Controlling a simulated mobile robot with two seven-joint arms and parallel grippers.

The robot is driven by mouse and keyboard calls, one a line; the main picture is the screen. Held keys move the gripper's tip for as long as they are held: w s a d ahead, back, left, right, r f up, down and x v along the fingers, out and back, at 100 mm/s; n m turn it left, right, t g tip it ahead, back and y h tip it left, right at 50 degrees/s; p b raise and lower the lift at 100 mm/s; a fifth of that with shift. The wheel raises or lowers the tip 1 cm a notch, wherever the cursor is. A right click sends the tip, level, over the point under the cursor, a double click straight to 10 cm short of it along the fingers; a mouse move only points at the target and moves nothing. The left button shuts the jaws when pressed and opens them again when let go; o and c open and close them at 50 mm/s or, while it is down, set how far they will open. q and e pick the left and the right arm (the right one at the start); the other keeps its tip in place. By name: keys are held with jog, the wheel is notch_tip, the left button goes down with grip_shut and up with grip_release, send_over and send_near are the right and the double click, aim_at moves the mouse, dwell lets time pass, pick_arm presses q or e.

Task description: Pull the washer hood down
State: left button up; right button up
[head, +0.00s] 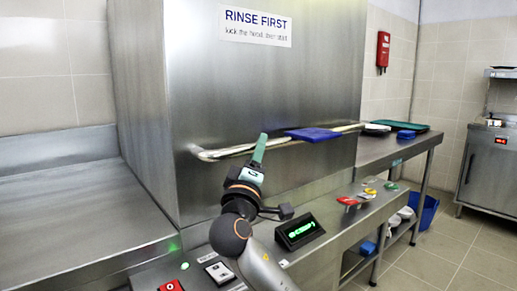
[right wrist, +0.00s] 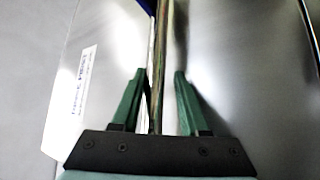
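The washer hood (head: 255,90) is a large brushed-steel box with a "RINSE FIRST" sign on its front. A horizontal steel bar handle (head: 212,154) runs across its lower front. My right gripper (head: 261,146) is at the bar, left of the blue cloth, its green fingers pointing up in the head view. In the right wrist view the bar (right wrist: 157,85) runs between the two green fingers (right wrist: 158,95), which stand apart with a gap visible beside the bar. Whether either finger touches the bar is unclear. My left gripper is not in view.
A blue cloth (head: 313,134) lies over the bar. Below are a lit green display (head: 300,232) and a red switch (head: 171,286). A steel counter (head: 60,220) is at left. A side table (head: 385,150) with trays stands right, with a blue bin (head: 428,211) beneath.

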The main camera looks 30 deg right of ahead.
jog(key=shift+o, duration=1.3)
jog(key=shift+r, duration=0.1)
jog(key=v, duration=1.2)
jog(key=shift+s+f+p, duration=0.15)
jog(key=shift+f+p, duration=0.05)
jog(key=shift+p, duration=0.2)
jog(key=shift+a, duration=0.1)
